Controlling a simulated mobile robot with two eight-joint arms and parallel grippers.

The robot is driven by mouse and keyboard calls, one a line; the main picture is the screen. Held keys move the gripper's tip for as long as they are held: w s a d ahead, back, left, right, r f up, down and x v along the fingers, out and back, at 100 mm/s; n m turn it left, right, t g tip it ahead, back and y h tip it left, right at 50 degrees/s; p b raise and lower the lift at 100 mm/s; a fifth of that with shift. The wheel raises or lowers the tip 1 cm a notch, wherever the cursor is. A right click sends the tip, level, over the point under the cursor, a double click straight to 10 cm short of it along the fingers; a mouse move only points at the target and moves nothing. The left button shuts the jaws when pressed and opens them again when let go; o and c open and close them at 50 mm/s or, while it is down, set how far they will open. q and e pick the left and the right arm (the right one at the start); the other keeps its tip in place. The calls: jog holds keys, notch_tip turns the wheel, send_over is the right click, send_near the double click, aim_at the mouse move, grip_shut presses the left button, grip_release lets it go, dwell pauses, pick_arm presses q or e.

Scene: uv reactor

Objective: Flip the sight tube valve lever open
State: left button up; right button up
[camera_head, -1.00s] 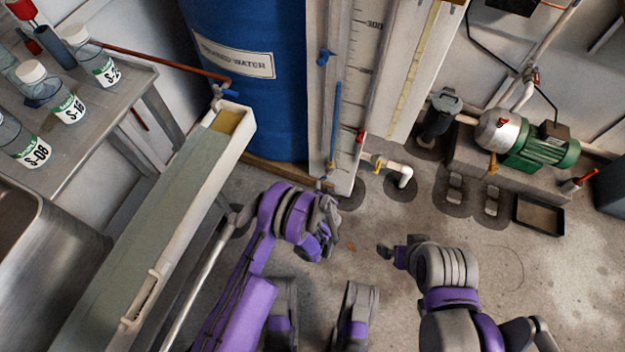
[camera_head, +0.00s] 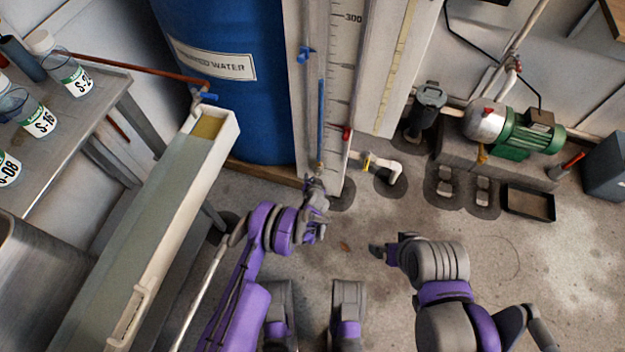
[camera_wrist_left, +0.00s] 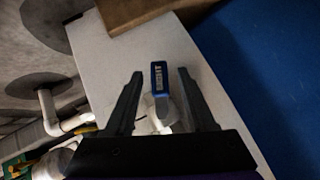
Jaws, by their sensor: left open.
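In the left wrist view a blue lever (camera_wrist_left: 159,77) with pale lettering stands between the fingertips of my left gripper (camera_wrist_left: 159,73), on a white fitting (camera_wrist_left: 158,116) at a pale board. The fingers are open on either side of it, with a gap on both sides. In the head view my left gripper (camera_head: 314,187) is at the foot of the scaled sight tube board (camera_head: 341,60) and hides the lever there. The blue column of the sight tube (camera_head: 321,108) runs up the board. My right gripper (camera_head: 379,252) is over bare floor, too small to judge.
A blue water drum (camera_head: 215,100) stands left of the board. A long white-rimmed trough (camera_head: 222,150) lies to the left. A white pipe with a yellow handle (camera_head: 383,167) and a green pump (camera_head: 520,135) are to the right. The floor in front is open.

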pick_arm(q)
grip_shut()
dwell(0.3)
jog(key=shift+s+d+f+n+g+h, duration=0.15)
jog(key=shift+n+h, duration=0.1)
jog(key=shift+h, duration=0.2)
jog(key=shift+w+d+r+n+g+h, duration=0.15)
jog(key=shift+n+h, duration=0.1)
jog(key=shift+h, duration=0.2)
jog(key=shift+s+d+f+n+g+h, duration=0.1)
jog(key=shift+d+n+g+h, duration=0.1)
jog(key=shift+h, duration=0.25)
jog(key=shift+s+d+n+g+h, duration=0.1)
jog(key=shift+n+h, duration=0.1)
jog(key=shift+h, duration=0.25)
grip_release()
